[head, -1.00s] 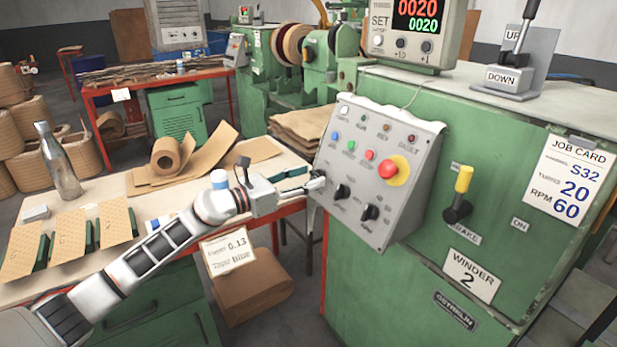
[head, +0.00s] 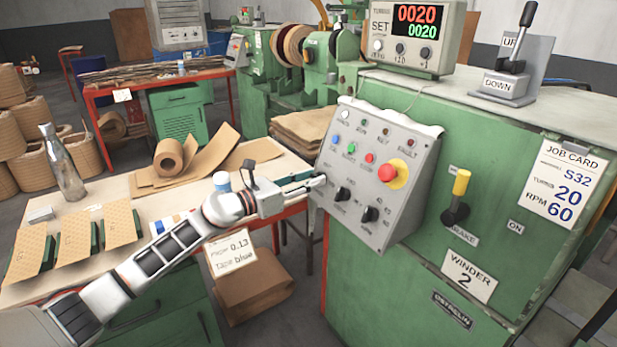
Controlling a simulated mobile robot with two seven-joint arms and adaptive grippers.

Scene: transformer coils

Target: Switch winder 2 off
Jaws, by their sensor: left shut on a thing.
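Winder 2 is the green machine (head: 390,290) on the right, with a "WINDER 2" plate (head: 468,276). Its sloped grey control panel (head: 405,205) carries coloured buttons, a red mushroom button (head: 396,174) on a yellow collar, and two visible black rotary knobs (head: 342,193). The counter display (head: 414,20) above is lit, with 0020 on both lines. My left gripper (head: 317,183) is at the panel's lower-left edge, shut on a small part there, seemingly a knob. The fingers hide most of that part. My right gripper is not in view.
A yellow-handled brake lever (head: 459,195) is right of the panel. An UP/DOWN lever (head: 513,45) stands on the machine top. My left arm spans a bench (head: 110,190) with a metal bottle (head: 62,165), paper roll (head: 172,158) and coil pieces.

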